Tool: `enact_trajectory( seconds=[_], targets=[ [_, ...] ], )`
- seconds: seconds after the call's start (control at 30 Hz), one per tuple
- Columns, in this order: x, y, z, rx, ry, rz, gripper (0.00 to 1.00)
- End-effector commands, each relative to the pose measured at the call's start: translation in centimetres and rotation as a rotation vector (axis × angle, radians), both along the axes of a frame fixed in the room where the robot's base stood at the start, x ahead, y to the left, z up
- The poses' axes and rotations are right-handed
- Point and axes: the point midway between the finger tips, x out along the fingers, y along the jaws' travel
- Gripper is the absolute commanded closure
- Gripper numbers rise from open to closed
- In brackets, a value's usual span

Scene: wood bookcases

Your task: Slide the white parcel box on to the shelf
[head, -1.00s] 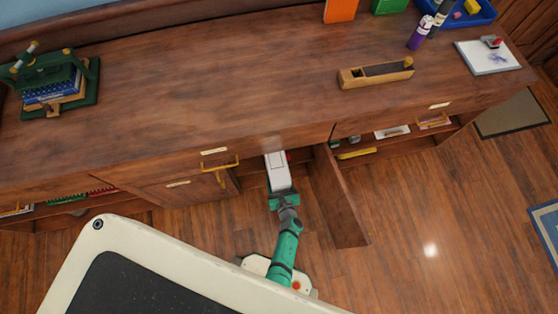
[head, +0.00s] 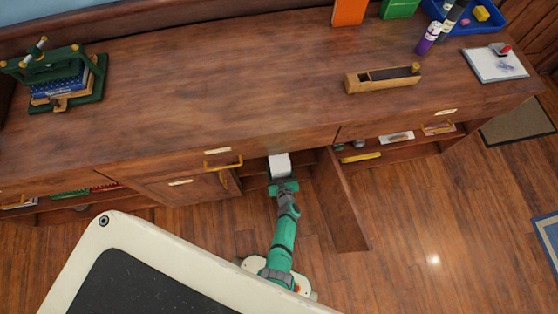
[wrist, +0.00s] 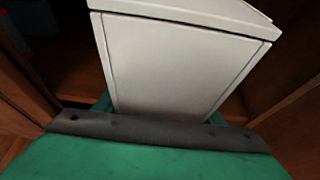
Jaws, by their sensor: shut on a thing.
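The white parcel box (head: 279,165) is partly inside the open cupboard of the wood bookcase, its far part hidden under the top. It also fills the middle of the wrist view (wrist: 175,65), slightly tilted in the picture. My gripper (head: 283,186) is at the near end of the box and shut on it, at the cupboard mouth. The shelf (head: 256,182) shows as a dark wood strip beside the box. In the wrist view, the dark bar and green body of my gripper lie along the box's lower edge.
An open cupboard door (head: 341,205) stands out just right of my arm. A drawer with a yellow handle (head: 223,164) is close on the left. A wooden plane (head: 383,78) and a green press (head: 55,78) stand on the top.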

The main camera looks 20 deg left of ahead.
Motion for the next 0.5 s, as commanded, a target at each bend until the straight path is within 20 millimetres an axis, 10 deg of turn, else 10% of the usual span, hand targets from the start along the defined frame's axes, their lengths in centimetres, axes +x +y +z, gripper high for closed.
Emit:
enact_trajectory(
  seconds=[0.5],
  targets=[
    [3.0,2.1,0.0,0.002,-0.001,0.001,0.70]
  ],
)
